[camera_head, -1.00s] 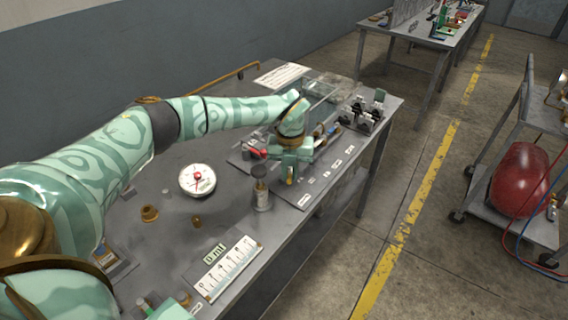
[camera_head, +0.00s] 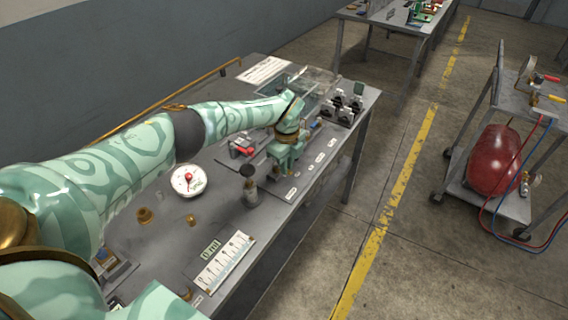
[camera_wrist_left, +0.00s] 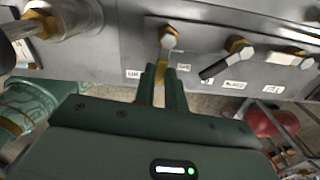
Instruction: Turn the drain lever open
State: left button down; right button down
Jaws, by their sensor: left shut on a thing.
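My left gripper (camera_head: 283,170) is at the row of valves along the table's front edge, in the head view. My right gripper is not in view.
A cart with a red tank (camera_head: 494,160) stands across the aisle.

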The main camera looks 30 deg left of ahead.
pick_arm(q)
jog(key=shift+w+r+n, duration=0.1)
jog(key=shift+w+n, duration=0.15)
jog(key=shift+n, duration=0.35)
jog(key=c, duration=1.5)
grip_release()
jog(key=shift+o, duration=0.2)
notch_tip(320, 180, up, 16)
jog(key=p, duration=0.4)
